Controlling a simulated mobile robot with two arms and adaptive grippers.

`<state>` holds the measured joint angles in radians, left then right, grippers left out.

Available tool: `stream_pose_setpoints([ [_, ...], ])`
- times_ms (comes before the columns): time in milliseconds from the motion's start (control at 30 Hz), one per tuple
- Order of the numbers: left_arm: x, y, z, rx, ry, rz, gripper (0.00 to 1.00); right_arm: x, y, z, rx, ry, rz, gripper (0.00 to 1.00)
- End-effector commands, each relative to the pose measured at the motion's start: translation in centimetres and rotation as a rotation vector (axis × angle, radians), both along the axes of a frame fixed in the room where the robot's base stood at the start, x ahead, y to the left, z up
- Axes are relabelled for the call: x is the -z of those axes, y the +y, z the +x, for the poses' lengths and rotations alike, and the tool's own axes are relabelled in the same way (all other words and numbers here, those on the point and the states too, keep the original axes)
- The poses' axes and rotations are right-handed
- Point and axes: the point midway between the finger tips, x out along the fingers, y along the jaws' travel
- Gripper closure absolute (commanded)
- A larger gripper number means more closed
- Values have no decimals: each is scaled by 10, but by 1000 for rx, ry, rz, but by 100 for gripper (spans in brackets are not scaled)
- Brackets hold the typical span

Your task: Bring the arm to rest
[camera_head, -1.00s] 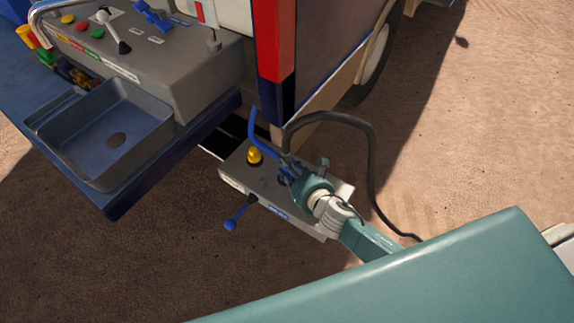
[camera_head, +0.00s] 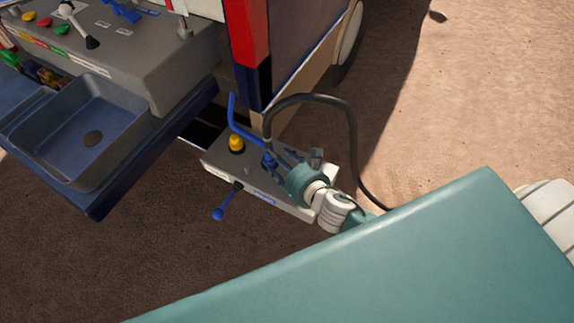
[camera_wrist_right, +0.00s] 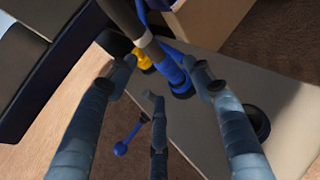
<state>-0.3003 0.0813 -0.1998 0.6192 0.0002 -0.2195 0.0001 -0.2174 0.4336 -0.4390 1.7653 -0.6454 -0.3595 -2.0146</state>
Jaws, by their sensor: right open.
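My right gripper (camera_head: 285,157) is open and empty, low over the grey control box (camera_head: 222,163). In the right wrist view its fingers (camera_wrist_right: 157,85) are spread wide, with grey box top between and beyond them. A blue bent handle (camera_head: 233,112) rises from the box just beyond the fingertips; its base (camera_wrist_right: 178,80) shows ahead of the fingers in the wrist view. I cannot tell whether a finger touches it. My teal arm link covers the lower right of the head view. My left gripper is not in view.
A yellow knob (camera_head: 236,143) and a blue-tipped lever (camera_head: 219,213) are on the box. A black hose (camera_head: 352,130) arches behind my gripper. A basin (camera_head: 55,150) and button panel (camera_head: 120,55) stand left. Open brown ground (camera_head: 450,110) lies right.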

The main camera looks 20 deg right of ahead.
Motion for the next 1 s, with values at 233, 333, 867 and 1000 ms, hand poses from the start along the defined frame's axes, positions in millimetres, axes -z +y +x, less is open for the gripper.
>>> stream_pose_setpoints([
  [233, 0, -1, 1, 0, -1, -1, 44, -19, -8, -46, -1, 1, 0, 49],
  [333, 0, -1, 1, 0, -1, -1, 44, -24, -10, -56, -1, 0, 0, 49],
  [867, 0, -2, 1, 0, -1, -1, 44, -35, -36, -67, 329, 105, 382, 49],
  [1000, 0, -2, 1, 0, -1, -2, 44, -30, -61, -95, 802, 237, 916, 49],
])
